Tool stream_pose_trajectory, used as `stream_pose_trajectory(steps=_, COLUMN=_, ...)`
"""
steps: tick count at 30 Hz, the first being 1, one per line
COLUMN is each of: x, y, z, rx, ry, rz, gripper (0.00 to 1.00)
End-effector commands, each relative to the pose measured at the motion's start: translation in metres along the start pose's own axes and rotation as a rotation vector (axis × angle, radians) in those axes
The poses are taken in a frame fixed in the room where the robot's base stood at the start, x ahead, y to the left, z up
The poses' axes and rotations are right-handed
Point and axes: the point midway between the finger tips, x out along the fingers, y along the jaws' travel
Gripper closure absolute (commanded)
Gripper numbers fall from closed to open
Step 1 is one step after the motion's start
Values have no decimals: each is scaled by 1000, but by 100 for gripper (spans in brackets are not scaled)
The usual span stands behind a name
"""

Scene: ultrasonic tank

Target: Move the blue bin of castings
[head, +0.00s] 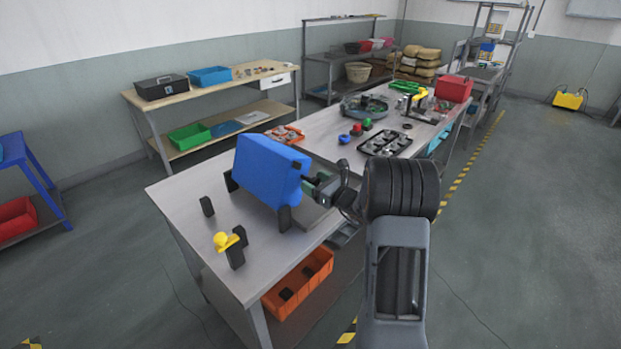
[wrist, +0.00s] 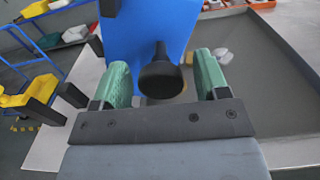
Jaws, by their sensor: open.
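A large blue boxy body (head: 270,170) stands among black posts on the near metal table; no castings show in it. In the wrist view its blue face (wrist: 185,25) fills the upper middle, with a round black knob (wrist: 160,77) in front of it. My gripper (head: 312,186) is at its right side. In the wrist view, my gripper (wrist: 167,78) is open, its green pads on either side of the knob; contact is not clear. A smaller blue bin (head: 210,76) sits on the back bench, its contents unclear. I cannot tell which is the bin of castings.
A black tray of parts (head: 386,143) and red, blue and green pieces (head: 357,131) lie farther along. An orange bin (head: 298,283) is on the lower shelf.

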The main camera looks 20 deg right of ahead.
Motion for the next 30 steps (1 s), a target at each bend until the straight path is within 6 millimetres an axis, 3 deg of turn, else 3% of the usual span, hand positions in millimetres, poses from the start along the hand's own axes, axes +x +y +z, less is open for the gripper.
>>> stream_pose_trajectory(steps=6, x=16, y=0, z=0, rx=-1, ry=1, rz=1, gripper=32)
stream_pose_trajectory(steps=17, x=20, y=0, z=0, rx=-1, ry=0, rz=0, gripper=32)
stream_pose_trajectory(steps=30, x=19, y=0, z=0, rx=-1, ry=0, rz=1, gripper=74)
